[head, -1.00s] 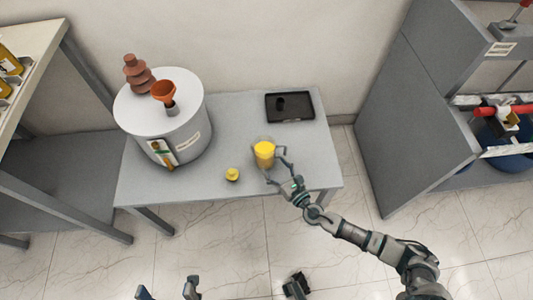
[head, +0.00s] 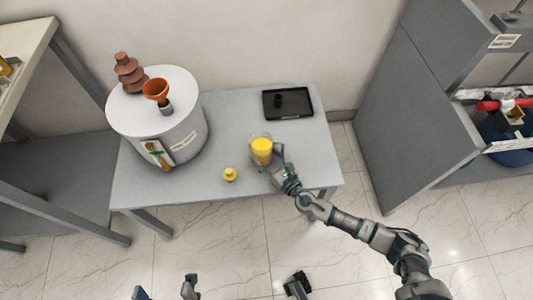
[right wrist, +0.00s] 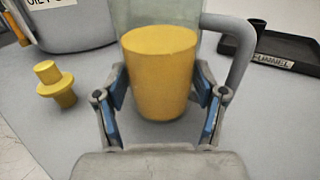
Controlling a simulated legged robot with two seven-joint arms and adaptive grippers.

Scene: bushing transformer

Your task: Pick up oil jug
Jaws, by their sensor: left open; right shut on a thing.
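The oil jug (head: 262,150) is a clear vessel with yellow oil and a grey handle, upright on the grey table (head: 232,118). It also fills the middle of the right wrist view (right wrist: 160,75), its handle on the right. My right gripper (head: 272,164) is shut on the jug's body, one finger on each side, in the right wrist view (right wrist: 161,92). My left gripper (head: 163,290) is open and empty at the bottom edge of the head view, away from the table.
A grey cylindrical transformer tank (head: 160,120) with an orange funnel (head: 156,90) and a brown bushing (head: 128,72) stands left. A black tray (head: 288,103) lies behind right. A grey cabinet (head: 400,120) stands right.

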